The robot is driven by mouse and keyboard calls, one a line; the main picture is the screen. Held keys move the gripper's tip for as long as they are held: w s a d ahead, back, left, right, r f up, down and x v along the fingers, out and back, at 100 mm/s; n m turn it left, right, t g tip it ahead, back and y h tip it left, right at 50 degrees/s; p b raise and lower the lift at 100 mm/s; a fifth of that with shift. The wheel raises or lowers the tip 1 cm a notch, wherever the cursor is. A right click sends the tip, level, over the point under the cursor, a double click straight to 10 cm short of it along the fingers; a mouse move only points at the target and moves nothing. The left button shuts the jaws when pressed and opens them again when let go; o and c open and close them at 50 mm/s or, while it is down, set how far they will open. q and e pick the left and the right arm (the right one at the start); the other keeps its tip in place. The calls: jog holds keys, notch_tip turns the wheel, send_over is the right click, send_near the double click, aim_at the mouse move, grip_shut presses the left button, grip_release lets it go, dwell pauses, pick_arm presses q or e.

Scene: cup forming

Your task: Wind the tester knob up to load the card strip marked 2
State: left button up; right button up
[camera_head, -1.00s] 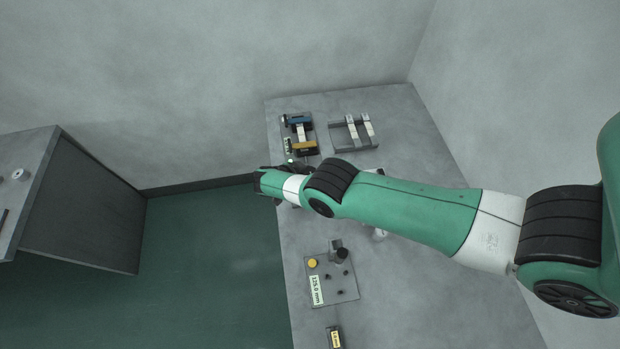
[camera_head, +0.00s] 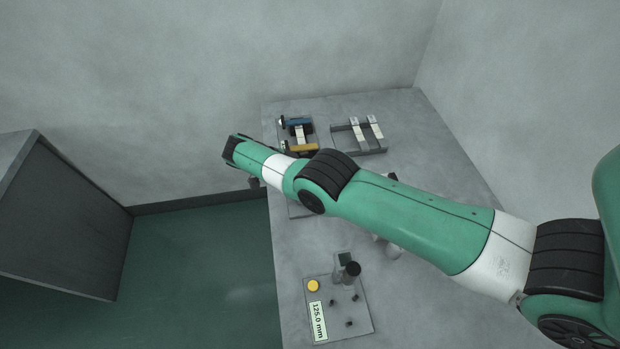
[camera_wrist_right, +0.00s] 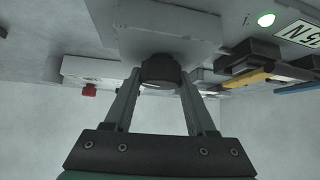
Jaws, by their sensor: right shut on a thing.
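The tester holds a pale card strip (camera_head: 301,134) between a blue clamp (camera_head: 299,121) and a yellow clamp (camera_head: 303,148) in the head view. Any mark on the strip is too small to read. A dark round knob (camera_wrist_right: 162,66) shows in the right wrist view, below a grey block. My right gripper (camera_wrist_right: 160,88) has its two fingers on either side of the knob and is shut on it. In the head view my right wrist covers the tester's near side. My left gripper is not in view.
A grey rack (camera_head: 357,136) with pale strips stands right of the tester.

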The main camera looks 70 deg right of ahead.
jog(key=o, duration=1.4)
jog(key=shift+c, duration=0.2)
